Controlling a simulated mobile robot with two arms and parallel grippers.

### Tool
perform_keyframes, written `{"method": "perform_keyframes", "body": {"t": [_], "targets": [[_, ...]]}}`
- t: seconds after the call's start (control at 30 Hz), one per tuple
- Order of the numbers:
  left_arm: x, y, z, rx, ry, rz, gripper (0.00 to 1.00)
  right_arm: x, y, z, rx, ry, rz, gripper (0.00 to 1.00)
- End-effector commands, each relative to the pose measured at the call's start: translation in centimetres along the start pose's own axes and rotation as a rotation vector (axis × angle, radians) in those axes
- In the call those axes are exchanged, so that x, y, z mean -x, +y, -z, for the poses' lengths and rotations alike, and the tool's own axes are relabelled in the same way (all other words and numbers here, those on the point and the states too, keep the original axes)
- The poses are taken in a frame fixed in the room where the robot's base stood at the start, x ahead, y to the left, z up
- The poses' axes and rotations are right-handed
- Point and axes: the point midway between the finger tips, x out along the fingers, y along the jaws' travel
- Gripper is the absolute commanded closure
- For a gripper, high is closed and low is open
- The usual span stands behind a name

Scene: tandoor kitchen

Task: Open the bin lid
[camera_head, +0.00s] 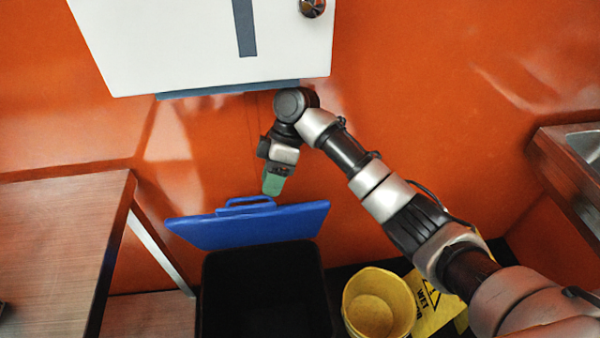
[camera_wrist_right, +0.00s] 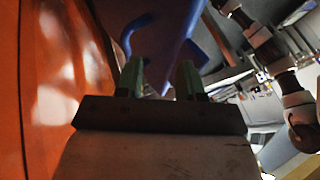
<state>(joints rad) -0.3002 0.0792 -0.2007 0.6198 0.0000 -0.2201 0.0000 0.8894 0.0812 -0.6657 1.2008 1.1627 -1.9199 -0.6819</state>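The bin (camera_head: 205,290) is a black, open-topped box on the floor against the orange wall. Its blue lid (camera_head: 290,223) is raised, tilted up behind the opening, and the dark inside shows. A blue loop handle (camera_head: 245,205) stands on the lid's upper edge. My right gripper (camera_head: 272,186) points down just above the lid near the handle, apart from it as far as I can see. In the right wrist view the lid (camera_wrist_right: 172,35) is beyond the two green-tipped fingers (camera_wrist_right: 160,78), which are spread with nothing between them. My left gripper is not in view.
A white wall cabinet (camera_head: 200,45) hangs close above my right wrist. A wooden table (camera_head: 60,230) stands to the left. A yellow bucket (camera_head: 355,300) and a yellow wet-floor sign (camera_head: 435,310) are right of the bin. A counter with a sink (camera_head: 590,145) is at far right.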

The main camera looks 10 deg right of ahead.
Motion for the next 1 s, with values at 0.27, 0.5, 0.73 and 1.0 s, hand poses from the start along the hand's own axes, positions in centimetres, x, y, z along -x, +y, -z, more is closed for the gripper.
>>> {"method": "perform_keyframes", "body": {"t": [0.27,0.5,0.73,1.0], "targets": [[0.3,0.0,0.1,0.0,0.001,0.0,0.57,3.4,-3.2,-3.3,0.0,-0.002,-0.003,0.62],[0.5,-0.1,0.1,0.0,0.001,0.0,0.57,4.3,-4.2,-4.3,0.001,0.0,0.0,0.62],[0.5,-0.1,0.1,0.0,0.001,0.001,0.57,4.3,-4.3,-4.4,0.001,0.0,0.001,0.62],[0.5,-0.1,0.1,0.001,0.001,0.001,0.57,4.3,-4.2,-4.3,0.001,0.001,0.001,0.62]]}}
